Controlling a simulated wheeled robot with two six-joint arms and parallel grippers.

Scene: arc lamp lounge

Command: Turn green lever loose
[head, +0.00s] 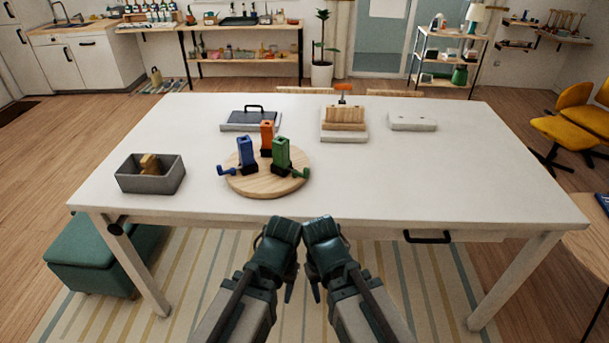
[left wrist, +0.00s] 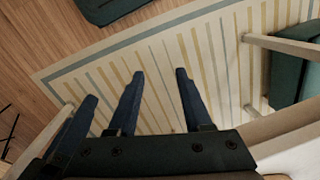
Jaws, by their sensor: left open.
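A green upright block (head: 281,150) stands on the right of a round wooden board (head: 265,188) on the white table.
A grey bin (head: 150,181) with a wooden piece stands at the left. Behind are a plate with a black handle (head: 250,119), a wooden block with an orange-topped clamp (head: 344,116) and a pale slab (head: 412,121). The table's right half is clear in front.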

